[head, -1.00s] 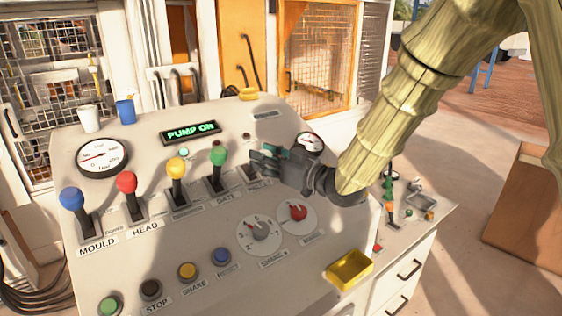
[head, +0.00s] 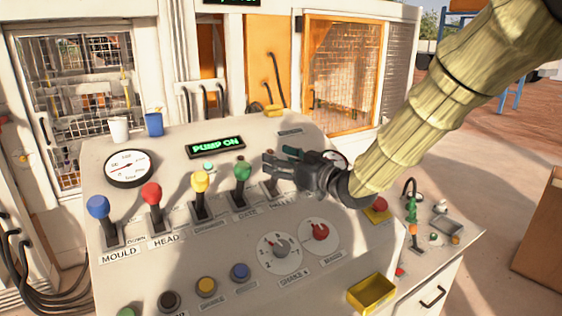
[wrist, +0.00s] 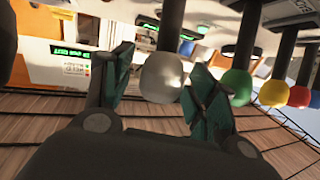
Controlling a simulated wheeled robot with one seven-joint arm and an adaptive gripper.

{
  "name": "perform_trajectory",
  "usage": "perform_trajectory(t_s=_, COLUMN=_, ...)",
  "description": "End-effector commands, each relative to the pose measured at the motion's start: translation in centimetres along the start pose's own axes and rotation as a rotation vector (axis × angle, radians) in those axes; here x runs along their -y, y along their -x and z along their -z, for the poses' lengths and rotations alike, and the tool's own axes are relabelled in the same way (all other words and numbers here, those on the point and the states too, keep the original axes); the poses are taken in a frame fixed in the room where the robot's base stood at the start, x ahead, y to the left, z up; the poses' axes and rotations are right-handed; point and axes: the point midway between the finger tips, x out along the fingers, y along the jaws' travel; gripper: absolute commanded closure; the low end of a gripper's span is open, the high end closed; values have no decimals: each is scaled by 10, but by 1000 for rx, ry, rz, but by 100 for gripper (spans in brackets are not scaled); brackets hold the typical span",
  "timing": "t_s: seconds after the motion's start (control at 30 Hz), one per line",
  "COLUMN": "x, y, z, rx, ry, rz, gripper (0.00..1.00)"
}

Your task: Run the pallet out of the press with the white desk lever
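The white lever knob (wrist: 162,78) sits between my gripper's two fingers in the wrist view. A gap shows between the knob and the left finger, and the right finger is close beside the knob. My gripper (wrist: 160,88) is open around it. In the head view my gripper (head: 272,161) is over the rightmost lever of the desk row, the pallet lever (head: 272,187). Its knob is hidden there by the fingers. The press and its pallet cannot be made out clearly behind the desk.
The green lever (head: 242,172) stands close left of my gripper, then yellow (head: 201,182), red (head: 151,194) and blue (head: 98,207) levers. A green display (head: 215,147) reads PUMP ON.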

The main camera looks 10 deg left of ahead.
Motion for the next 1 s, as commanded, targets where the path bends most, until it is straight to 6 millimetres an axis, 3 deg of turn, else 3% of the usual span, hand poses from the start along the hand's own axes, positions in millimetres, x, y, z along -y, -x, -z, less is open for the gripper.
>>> perform_trajectory(t_s=0.27, x=0, y=10, z=0, rx=1, ry=-1, rz=-1, gripper=43)
perform_trajectory(t_s=0.7, x=-1, y=84, z=0, rx=0, ry=-2, rz=-2, gripper=43)
perform_trajectory(t_s=1.0, x=-1, y=117, z=0, rx=0, ry=-1, rz=0, gripper=43)
